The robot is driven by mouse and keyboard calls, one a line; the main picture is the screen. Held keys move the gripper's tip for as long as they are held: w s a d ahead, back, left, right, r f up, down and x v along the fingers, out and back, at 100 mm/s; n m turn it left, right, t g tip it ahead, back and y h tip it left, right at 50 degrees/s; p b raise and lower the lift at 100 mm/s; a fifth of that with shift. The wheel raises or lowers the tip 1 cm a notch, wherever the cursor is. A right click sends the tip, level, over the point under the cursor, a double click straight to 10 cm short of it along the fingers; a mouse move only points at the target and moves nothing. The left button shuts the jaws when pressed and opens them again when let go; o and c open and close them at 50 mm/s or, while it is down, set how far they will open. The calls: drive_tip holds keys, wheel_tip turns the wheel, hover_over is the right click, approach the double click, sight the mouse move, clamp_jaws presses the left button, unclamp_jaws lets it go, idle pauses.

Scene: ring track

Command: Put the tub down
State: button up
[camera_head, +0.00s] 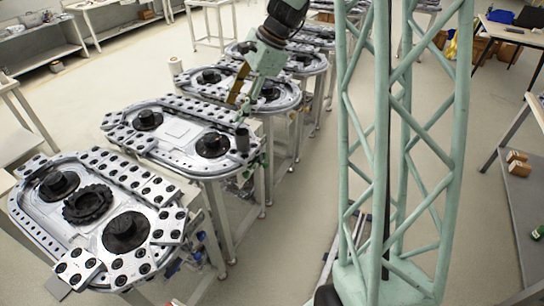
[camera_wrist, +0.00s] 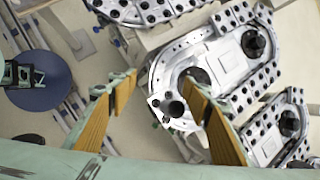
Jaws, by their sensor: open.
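A small dark cylinder, which looks like the tub (camera_head: 242,138), stands upright on the right end of the second ring track (camera_head: 190,165). In the wrist view the dark tub (camera_wrist: 176,108) is on the track's rounded end, near my right-hand finger. My gripper (camera_head: 240,97) hangs above and behind it in the head view. In the wrist view my gripper (camera_wrist: 153,85) has its two yellow-padded fingers spread wide, with nothing held between them. The tub appears apart from the fingers.
A nearer ring track (camera_head: 168,190) carries black hubs and a black toothed ring (camera_head: 88,204). More tracks stand in a row behind. My green lattice column is at the right. Open floor (camera_head: 300,225) lies between.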

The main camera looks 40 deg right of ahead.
drive_tip(key=s+a+r+n+h, duration=0.1)
drive_tip(key=s+a+r+n, duration=0.6)
drive_tip(key=s+a+r, duration=0.5)
drive_tip(key=s+a+r+n+h, duration=0.1)
drive_tip(key=s+n, duration=0.5)
drive_tip(key=s, duration=0.9)
drive_tip(key=s+a+r+n+h, duration=0.2)
drive_tip(key=s+n, duration=0.5)
drive_tip(key=s, duration=0.8)
drive_tip(key=shift+s+a+r+t+h, duration=0.3)
drive_tip(key=shift+a+r, duration=0.4)
drive_tip(key=shift+r, duration=0.7)
drive_tip(key=shift+w, duration=0.1)
